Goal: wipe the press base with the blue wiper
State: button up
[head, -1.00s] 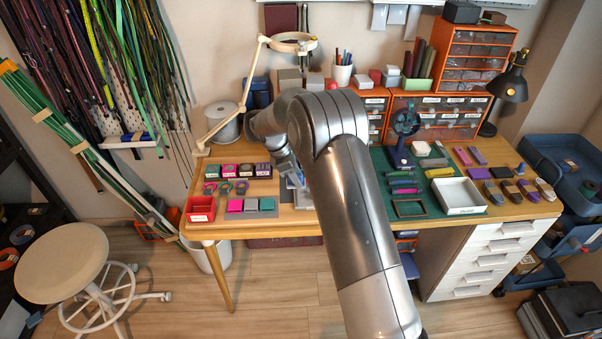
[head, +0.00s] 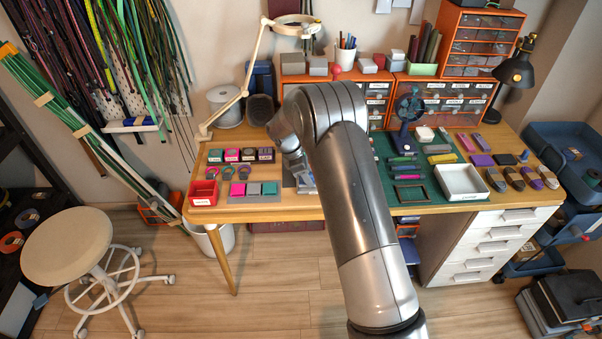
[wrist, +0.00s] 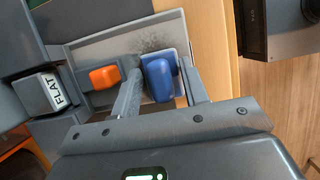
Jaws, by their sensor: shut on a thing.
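The blue wiper (wrist: 158,80) is in the wrist view, its rounded blue handle between the two fingers of my gripper (wrist: 162,76). My gripper is shut on it. A flat blue pad shows under the handle. The pad lies over a light grey tray-like plate (wrist: 103,50) with a raised rim, which appears to be the press base. Dark specks lie on the plate above the wiper in the picture. Contact between pad and plate cannot be told. In the head view my gripper (head: 298,172) is over the table's middle, and my arm hides most of the plate.
An orange block (wrist: 104,77) sits left of the wiper, with a block labelled FLAT (wrist: 38,93) farther left. In the head view, small coloured blocks (head: 254,188) and a red bin (head: 203,193) stand left. A green mat (head: 436,196) with a white tray (head: 462,182) lies right.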

aim_at(298, 179)
jog(key=shift+d, duration=3.15)
jog(key=shift+a, duration=4.3)
jog(key=shift+w+d, duration=0.2)
jog(key=shift+d, duration=4.25)
jog(key=shift+a, duration=4.6)
jog(key=shift+a+r, duration=0.1)
jog(key=shift+a, duration=0.1)
notch_tip(298, 179, up, 8)
